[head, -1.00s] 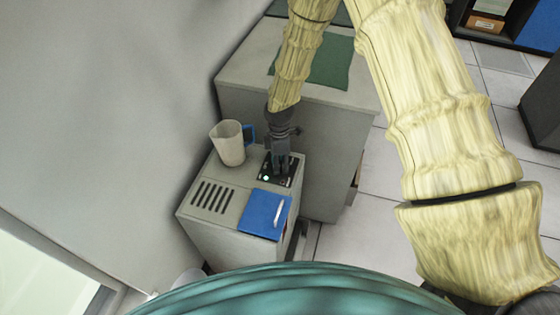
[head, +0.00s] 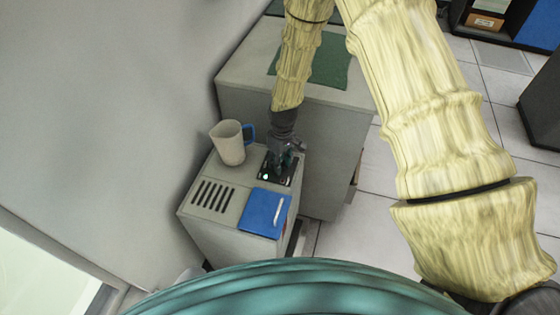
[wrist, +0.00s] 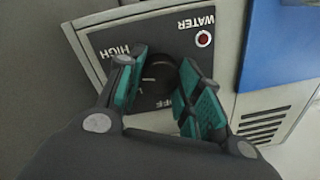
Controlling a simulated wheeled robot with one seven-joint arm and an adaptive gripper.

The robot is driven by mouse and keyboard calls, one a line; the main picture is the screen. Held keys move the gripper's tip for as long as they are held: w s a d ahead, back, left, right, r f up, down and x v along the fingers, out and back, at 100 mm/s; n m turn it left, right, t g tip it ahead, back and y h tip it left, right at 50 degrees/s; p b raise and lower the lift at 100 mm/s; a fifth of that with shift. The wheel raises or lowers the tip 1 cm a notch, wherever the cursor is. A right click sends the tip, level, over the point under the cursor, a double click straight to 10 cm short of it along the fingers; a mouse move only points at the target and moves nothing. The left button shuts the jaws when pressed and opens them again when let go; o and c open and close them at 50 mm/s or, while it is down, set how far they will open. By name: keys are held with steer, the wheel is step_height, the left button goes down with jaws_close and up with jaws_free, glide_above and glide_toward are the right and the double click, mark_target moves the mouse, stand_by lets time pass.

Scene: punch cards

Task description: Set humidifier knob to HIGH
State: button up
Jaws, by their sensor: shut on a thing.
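The humidifier (head: 236,212) is a light grey cabinet with a black control panel (head: 265,179) on its top. The wrist view shows the panel (wrist: 110,37) with the labels HIGH and WATER, and a partly covered label ending in FF. The round black knob (wrist: 158,72) sits between the teal fingers of my gripper (wrist: 160,80), which are shut on it from both sides. In the head view my gripper (head: 281,165) reaches down onto the panel and hides the knob.
A beige jug (head: 230,145) with a blue handle stands left of the panel. A red indicator (wrist: 203,38) sits by WATER. A larger grey cabinet (head: 330,130) stands behind.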

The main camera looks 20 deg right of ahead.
mark_target(282, 162)
steer(key=shift+m, duration=1.2)
steer(key=o, duration=1.1)
steer(key=shift+c, duration=0.2)
steer(key=shift+r, duration=0.1)
step_height(282, 162, up, 12)
steer(key=shift+d, duration=0.4)
steer(key=shift+w, duration=0.1)
